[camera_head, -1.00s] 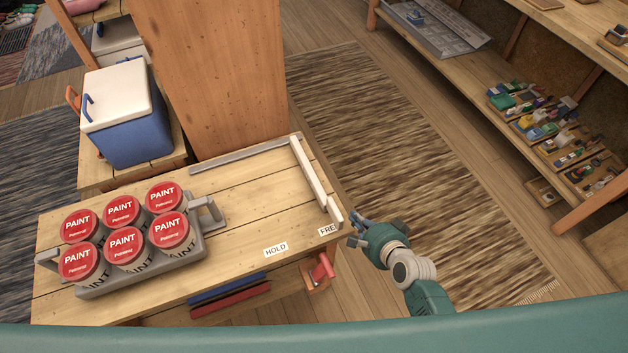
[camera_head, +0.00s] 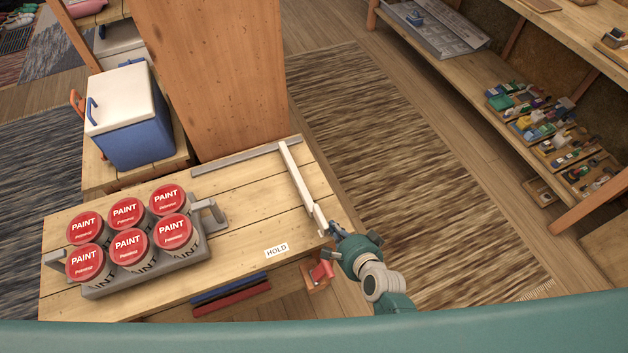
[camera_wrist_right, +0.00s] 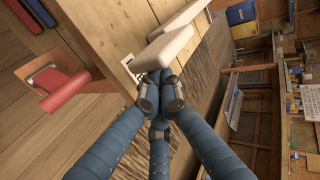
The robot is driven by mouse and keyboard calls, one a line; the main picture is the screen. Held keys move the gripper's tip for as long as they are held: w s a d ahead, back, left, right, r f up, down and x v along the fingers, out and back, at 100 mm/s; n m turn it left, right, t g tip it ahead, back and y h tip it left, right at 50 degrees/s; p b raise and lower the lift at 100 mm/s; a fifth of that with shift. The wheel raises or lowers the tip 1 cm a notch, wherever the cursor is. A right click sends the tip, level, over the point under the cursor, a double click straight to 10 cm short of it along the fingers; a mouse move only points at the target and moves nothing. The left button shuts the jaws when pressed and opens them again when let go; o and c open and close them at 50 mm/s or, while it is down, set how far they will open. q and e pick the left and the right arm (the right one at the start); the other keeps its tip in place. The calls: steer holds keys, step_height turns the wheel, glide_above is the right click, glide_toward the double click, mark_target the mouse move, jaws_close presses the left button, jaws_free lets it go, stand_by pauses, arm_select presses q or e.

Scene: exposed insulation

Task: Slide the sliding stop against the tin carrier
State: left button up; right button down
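The sliding stop (camera_head: 296,178) is a long pale wooden bar across the right part of the workbench, with a block at its near end. The tin carrier (camera_head: 145,280) is a grey tray with handles, holding several red-lidded paint tins (camera_head: 129,244) at the bench's left. A wide gap of bare wood separates stop and carrier. My right gripper (camera_head: 334,231) is at the right side of the stop's near end. In the wrist view, its blue fingers (camera_wrist_right: 160,88) are drawn together against or just beside the stop's pale end block (camera_wrist_right: 165,48). My left gripper is out of view.
A grey rail (camera_head: 245,158) runs along the bench's far edge. A HOLD label (camera_head: 277,250) lies near the front edge. A red-handled clamp-like part (camera_head: 320,272) is below that edge. A blue cool box (camera_head: 134,130) and a wooden post (camera_head: 222,75) stand behind.

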steer(key=shift+s+a, duration=0.15)
steer(key=shift+a, duration=0.25)
